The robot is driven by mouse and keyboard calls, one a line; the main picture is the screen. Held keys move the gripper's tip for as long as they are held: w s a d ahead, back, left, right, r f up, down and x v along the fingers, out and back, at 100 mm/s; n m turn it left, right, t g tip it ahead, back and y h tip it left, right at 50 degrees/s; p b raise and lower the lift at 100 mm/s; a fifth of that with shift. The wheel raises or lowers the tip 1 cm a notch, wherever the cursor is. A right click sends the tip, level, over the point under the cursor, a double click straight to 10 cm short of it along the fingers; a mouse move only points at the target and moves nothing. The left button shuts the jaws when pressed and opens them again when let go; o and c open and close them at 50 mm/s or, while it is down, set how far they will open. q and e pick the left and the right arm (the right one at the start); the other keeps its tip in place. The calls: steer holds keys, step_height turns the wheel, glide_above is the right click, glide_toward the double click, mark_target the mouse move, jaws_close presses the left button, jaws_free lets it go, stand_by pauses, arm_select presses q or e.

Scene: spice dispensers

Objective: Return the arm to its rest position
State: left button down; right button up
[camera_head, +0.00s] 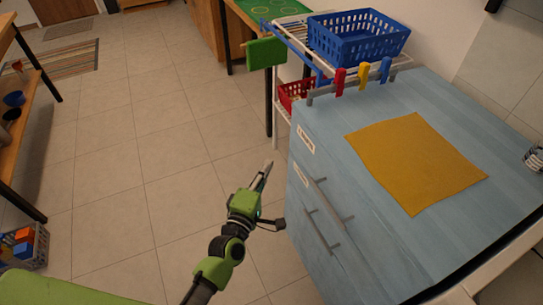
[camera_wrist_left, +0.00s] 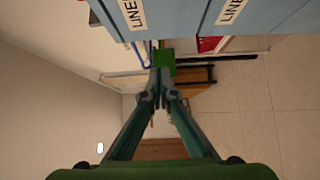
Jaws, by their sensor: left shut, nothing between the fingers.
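My left arm comes in from the bottom left of the head view. My left gripper (camera_head: 264,170) is shut and empty, held over the tiled floor beside the left side of the blue cabinet. In the left wrist view the two fingers (camera_wrist_left: 161,74) meet at their tips with nothing between them. My right gripper is not in view.
The blue cabinet (camera_head: 365,210) has handled drawers and a yellow cloth (camera_head: 415,162) on top. Behind it a white rack (camera_head: 295,30) holds a blue basket (camera_head: 357,38). A red basket (camera_head: 291,94) is lower. Floor (camera_head: 130,170) left of the arm is free.

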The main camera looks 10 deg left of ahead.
arm_select(q)
steer(key=shift+s, duration=0.2)
steer(key=s+a+f+m+g, duration=0.1)
steer(key=s+f+m+g, duration=0.2)
steer(key=s+f, duration=0.55)
steer(key=s+a+f+m+g+y+p, duration=0.1)
steer(key=s+a+f+m+g, duration=0.2)
steer(key=f, duration=1)
steer(key=s+f+m+g, duration=0.3)
steer(key=s+f+m, duration=0.15)
steer(key=f, duration=0.55)
steer(key=s+a+f+m+g, duration=0.2)
steer(key=s+f, duration=0.3)
steer(key=s, duration=0.5)
steer(key=s+a+f+m+g+y, duration=0.1)
steer(key=s+a+f+m+g, duration=0.2)
steer(key=s, duration=0.8)
steer(key=s+a+f+m+g+y+p, duration=0.1)
steer(key=s+a+f+m+g, duration=0.1)
steer(key=s+a+f, duration=0.2)
steer(key=s+f, duration=0.3)
steer(key=s, duration=0.4)
steer(key=shift+s+a+m+g, duration=0.15)
steer(key=shift+a+m+g, duration=0.05)
steer(key=shift+m+g, duration=0.15)
steer(key=shift+f, duration=0.1)
